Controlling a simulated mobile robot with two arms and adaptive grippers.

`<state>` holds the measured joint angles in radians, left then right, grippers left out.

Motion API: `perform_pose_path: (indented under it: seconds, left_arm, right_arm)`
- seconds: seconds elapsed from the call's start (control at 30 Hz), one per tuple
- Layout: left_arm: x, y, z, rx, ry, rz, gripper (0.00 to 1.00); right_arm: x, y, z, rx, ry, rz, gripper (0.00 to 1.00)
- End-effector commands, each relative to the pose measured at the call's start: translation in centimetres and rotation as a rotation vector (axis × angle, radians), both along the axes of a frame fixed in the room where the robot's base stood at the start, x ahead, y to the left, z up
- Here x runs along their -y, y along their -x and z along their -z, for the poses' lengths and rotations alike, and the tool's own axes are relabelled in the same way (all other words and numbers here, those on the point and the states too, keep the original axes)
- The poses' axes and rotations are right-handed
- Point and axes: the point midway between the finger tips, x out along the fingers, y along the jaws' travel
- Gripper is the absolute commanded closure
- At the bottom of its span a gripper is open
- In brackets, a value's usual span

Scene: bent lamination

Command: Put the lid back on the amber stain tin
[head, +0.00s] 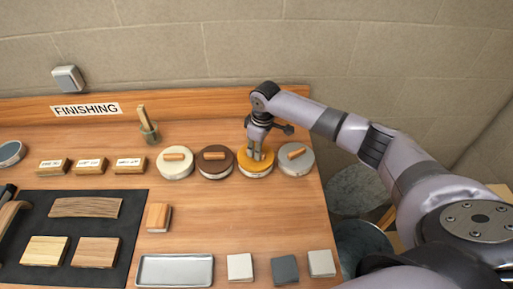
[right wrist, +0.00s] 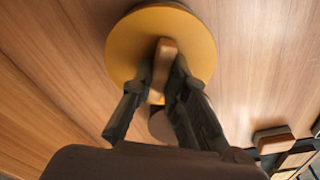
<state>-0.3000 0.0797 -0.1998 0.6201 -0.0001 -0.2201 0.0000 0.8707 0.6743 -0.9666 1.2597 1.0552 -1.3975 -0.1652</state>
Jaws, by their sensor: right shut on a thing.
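The amber stain tin (head: 256,175) stands in the row of round tins near the back right of the bench. Its amber lid (head: 243,164), a flat disc with a wooden bar handle, is over the tin's top. The lid also shows in the right wrist view (right wrist: 125,45). My right gripper (head: 256,156) is above the lid, with its fingers shut on the handle (right wrist: 165,60). I cannot tell whether the lid is fully seated or slightly raised. My left gripper is not in view.
A brown-lidded tin (head: 215,170) stands close on the left, and a grey-lidded tin (head: 296,167) close on the right. A cream-lidded tin (head: 175,169) is farther left. A metal tray (head: 174,283) and several square samples lie at the front.

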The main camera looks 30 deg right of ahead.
Motion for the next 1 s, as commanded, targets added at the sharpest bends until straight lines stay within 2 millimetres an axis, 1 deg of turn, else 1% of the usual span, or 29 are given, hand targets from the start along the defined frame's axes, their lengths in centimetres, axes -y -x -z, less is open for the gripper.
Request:
perform_pose_path:
  seconds: [0.33, 0.37, 0.6, 0.7, 0.9, 1.0]
  left_arm:
    - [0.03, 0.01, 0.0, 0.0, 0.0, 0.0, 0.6]
    - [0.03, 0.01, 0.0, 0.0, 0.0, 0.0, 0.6]
    - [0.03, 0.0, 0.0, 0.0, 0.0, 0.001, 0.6]
    - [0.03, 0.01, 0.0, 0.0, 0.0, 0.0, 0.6]
    - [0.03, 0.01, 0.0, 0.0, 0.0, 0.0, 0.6]
    - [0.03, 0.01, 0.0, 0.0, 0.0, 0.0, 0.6]
  right_arm:
    - [0.01, -0.03, -0.01, 0.001, 0.0, 0.0, 1.0]
    - [0.01, -0.03, -0.01, 0.001, 0.0, 0.0, 0.84]
    - [0.02, -0.04, -0.02, 0.001, 0.0, 0.0, 0.68]
    - [0.02, -0.04, -0.02, 0.001, 0.0, 0.0, 0.62]
    - [0.02, -0.04, -0.02, 0.001, 0.0, 0.0, 0.62]
    - [0.03, -0.03, -0.01, 0.001, 0.0, 0.0, 0.56]
